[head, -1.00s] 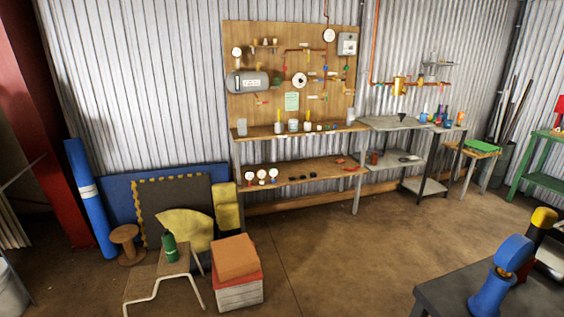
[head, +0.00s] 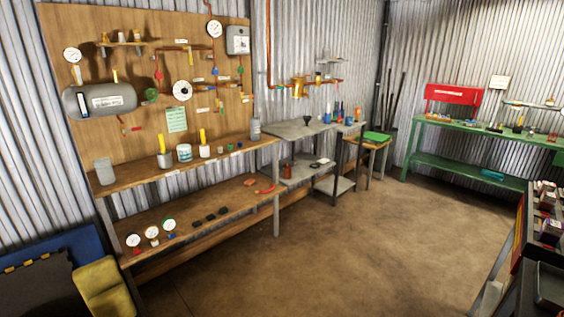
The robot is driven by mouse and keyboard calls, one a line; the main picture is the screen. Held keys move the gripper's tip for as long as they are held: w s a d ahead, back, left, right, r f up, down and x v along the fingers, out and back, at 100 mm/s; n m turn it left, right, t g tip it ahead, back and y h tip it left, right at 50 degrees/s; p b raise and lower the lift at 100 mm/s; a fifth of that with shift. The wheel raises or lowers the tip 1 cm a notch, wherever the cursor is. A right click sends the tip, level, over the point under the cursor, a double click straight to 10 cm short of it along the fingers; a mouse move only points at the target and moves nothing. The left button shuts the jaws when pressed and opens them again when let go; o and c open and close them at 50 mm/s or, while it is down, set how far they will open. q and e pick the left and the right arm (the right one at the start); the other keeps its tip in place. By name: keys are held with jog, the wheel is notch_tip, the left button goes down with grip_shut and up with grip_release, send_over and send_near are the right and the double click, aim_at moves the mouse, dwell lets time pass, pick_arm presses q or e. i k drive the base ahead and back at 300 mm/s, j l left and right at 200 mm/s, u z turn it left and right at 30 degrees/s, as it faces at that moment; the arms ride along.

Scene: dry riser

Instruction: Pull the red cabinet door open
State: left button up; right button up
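No red cabinet door that I can make out for certain shows in the head view. A red box or panel with a pale label (head: 453,95) is at the back of the green bench, against the far right wall. It is too small to tell whether it has a door. Neither of my grippers is in view.
A wooden pegboard bench (head: 190,208) with gauges and pipes runs along the left wall. Grey metal tables (head: 300,128) stand beyond it. A green bench (head: 470,141) is at the back right. A dark rack with small items (head: 545,225) cuts in at right. The middle floor is clear.

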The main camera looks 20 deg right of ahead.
aim_at(452, 94)
jog(key=i+l+z, duration=0.25)
jog(key=i+z, duration=0.65)
jog(key=i, duration=0.25)
jog(key=i+j+z, duration=0.2)
jog(key=i+z, duration=0.3)
jog(key=i+l+z, duration=0.35)
jog(key=i, duration=1.3)
jog(key=i+j+z, duration=0.3)
jog(key=i, duration=1.35)
jog(key=i+l+u, duration=0.15)
jog(key=i, duration=0.25)
jog(key=i+l+u, duration=0.1)
jog(key=i, duration=0.35)
jog(key=i+l+u, duration=0.15)
jog(key=i, duration=0.25)
jog(key=i+l+u, duration=0.1)
jog(key=i+l, duration=0.15)
jog(key=i, duration=0.15)
